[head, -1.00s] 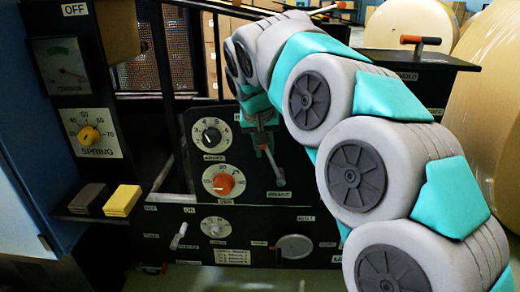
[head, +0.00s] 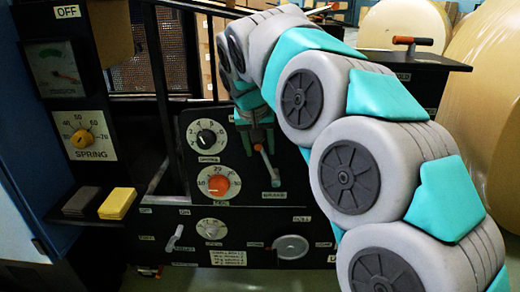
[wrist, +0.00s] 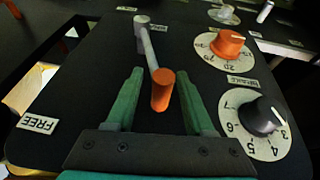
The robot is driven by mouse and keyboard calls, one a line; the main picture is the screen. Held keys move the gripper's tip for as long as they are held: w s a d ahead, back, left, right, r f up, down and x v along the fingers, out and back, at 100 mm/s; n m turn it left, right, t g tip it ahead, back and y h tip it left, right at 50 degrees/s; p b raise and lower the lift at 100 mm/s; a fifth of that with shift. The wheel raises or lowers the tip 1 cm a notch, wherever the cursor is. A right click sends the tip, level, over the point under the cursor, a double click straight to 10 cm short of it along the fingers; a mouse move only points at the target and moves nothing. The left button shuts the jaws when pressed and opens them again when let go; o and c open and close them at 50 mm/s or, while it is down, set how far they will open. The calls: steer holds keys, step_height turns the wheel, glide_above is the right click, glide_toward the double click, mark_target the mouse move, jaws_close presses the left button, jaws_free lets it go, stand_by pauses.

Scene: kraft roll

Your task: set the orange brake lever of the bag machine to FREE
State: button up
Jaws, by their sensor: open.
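The brake lever (head: 266,164) is on the dark panel, a pale shaft with an orange grip at its free end. In the wrist view its orange grip (wrist: 162,91) lies between my fingers, with a gap visible on each side. My gripper (wrist: 160,78) is open around the grip; it also shows above the lever in the head view (head: 261,138). The FREE label (wrist: 38,122) is at the left of the wrist view. The lever points between the labelled sides, not at FREE. My arm covers the panel right of the lever in the head view.
A black-knob dial (head: 206,136) and an orange-knob dial (head: 218,183) sit left of the lever; the black knob (wrist: 260,117) is close to my right finger in the wrist view. Large kraft rolls (head: 398,24) stand behind.

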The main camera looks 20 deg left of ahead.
steer(key=v, duration=0.6)
steer(key=shift+s+r, duration=0.2)
steer(key=shift+r, duration=0.1)
